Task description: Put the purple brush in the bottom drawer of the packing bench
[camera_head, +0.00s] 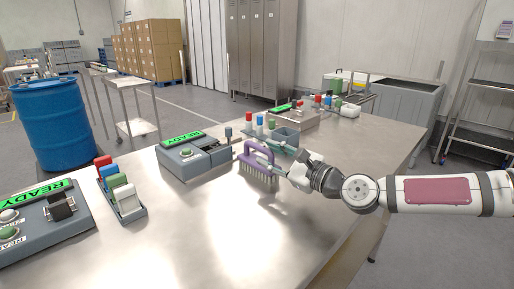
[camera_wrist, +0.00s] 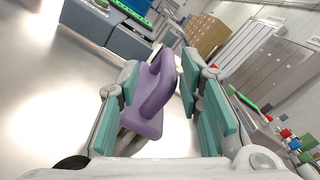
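The purple brush (camera_head: 259,160) stands on or just above the steel packing bench (camera_head: 245,240), with its handle up and pale bristles down. In the wrist view the brush (camera_wrist: 150,108) is between the two teal finger pads of my gripper (camera_wrist: 160,82). The left pad is close against it, and a gap shows between the brush and the right pad. My gripper (camera_head: 285,168) reaches it from the right in the head view. Whether the bristles touch the bench is hard to tell. No drawer of the bench shows in either view.
A grey box with a green READY display (camera_head: 188,150) stands just left of the brush. A tray of coloured blocks (camera_head: 122,195) and another READY box (camera_head: 42,218) are at left. The front middle of the bench is clear.

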